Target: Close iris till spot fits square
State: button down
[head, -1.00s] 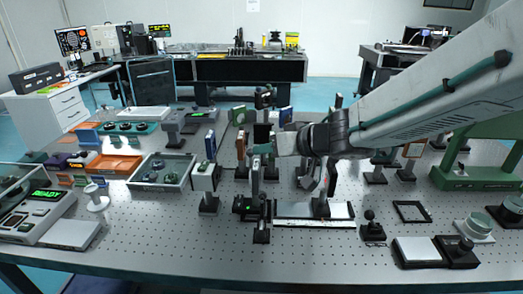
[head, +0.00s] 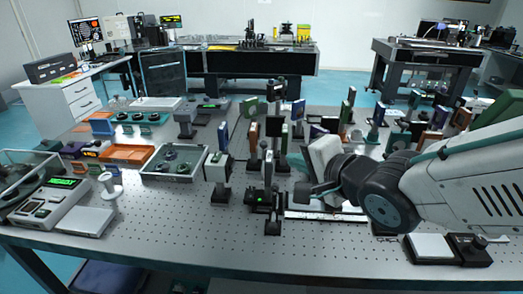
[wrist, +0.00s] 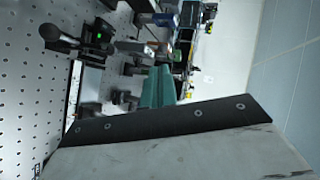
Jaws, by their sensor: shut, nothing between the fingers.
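My gripper (head: 297,161) is right of the post-mounted optics in the head view, partly hidden by its own pale body. Its teal fingers show in the wrist view (wrist: 158,88), shut and empty. A small black device with a green light (head: 262,198) stands at the front of the optics line; it also shows in the wrist view (wrist: 98,36), apart from the fingers. I cannot tell which mount is the iris. No light spot or target square can be made out.
A grey tray of dark round parts (head: 173,175) and an orange tray (head: 128,153) lie to the left. A white pad with a black knob unit (head: 470,247) is at the front right. The perforated table front (head: 200,245) is mostly clear. Mounted optics crowd the back right.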

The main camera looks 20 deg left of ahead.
jog(key=d+f+m, duration=0.1)
jog(key=m, duration=0.1)
jog(key=m+h, duration=0.1)
send_near(272, 157)
jog(key=shift+t, duration=0.3)
jog(key=a, duration=0.1)
jog(key=w+a+f, duration=0.1)
jog(key=a, duration=0.1)
jog(key=shift+w+a+f, duration=0.15)
jog(key=shift+w+f, duration=0.05)
jog(key=shift+f, duration=0.2)
jog(key=shift+w+a+r, duration=0.25)
jog(key=shift+w+a, duration=0.6)
jog(key=shift+a, duration=0.1)
jog(key=shift+w+a+r, duration=0.1)
jog(key=shift+w+a, duration=0.4)
jog(key=shift+w+a+r, duration=0.1)
jog(key=shift+w+a, duration=0.05)
jog(key=shift+w, duration=0.35)
jog(key=shift+w+a+r, duration=0.1)
jog(key=shift+w, duration=0.4)
jog(key=shift+s, duration=0.1)
